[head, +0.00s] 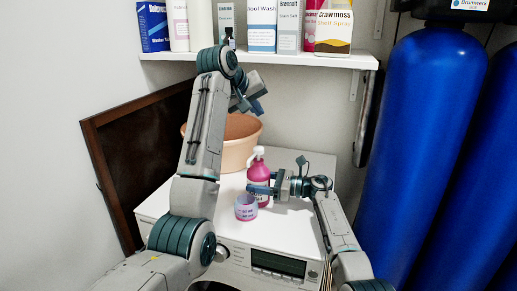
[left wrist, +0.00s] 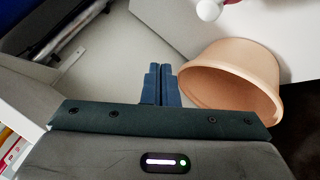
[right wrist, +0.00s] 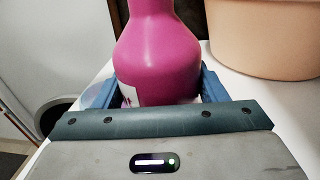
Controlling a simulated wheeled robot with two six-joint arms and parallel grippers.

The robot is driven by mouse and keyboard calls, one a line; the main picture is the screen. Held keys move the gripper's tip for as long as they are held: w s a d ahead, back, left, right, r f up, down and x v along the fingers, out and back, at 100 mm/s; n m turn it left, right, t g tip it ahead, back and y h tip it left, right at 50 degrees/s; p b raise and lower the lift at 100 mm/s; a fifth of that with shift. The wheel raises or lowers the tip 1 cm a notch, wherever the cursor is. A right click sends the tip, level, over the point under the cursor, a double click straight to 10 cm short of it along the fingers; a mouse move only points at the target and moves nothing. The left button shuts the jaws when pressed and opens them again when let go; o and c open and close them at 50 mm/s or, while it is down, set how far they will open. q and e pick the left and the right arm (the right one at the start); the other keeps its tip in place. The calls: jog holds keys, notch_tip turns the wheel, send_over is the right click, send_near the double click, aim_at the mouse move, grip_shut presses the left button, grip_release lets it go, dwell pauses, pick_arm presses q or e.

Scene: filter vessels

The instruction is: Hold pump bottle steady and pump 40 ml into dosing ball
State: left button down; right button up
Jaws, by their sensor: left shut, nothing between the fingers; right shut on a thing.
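The pump bottle (head: 258,178) is magenta with a white pump head (head: 257,153) and stands upright on the white machine top. My right gripper (head: 262,189) is shut around its body from the right. In the right wrist view the bottle (right wrist: 157,60) fills the space between the two fingers. The dosing ball (head: 245,207) is a translucent lilac cup just in front of the bottle, near the machine's front edge. My left gripper (head: 256,108) is raised behind and above the bottle, below the shelf. In the left wrist view its fingers (left wrist: 161,85) are together and empty.
A peach tub (head: 238,150) stands behind the bottle; the left wrist view shows it near my left fingers (left wrist: 235,75). A shelf (head: 250,57) of bottles and boxes hangs above. Blue tanks (head: 425,130) stand at right. The white top (head: 300,220) is free at front right.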

aim_at(259, 148)
pick_arm(q)
notch_tip(259, 148, down, 8)
jog(key=shift+f, duration=0.1)
dwell(0.4)
jog(key=shift+f, duration=0.1)
dwell(1.9)
jog(key=shift+f, duration=0.3)
jog(key=shift+f, duration=1.1)
dwell(0.8)
jog(key=shift+r, duration=1.5)
jog(key=shift+r, duration=0.15)
jog(key=shift+r, duration=2.35)
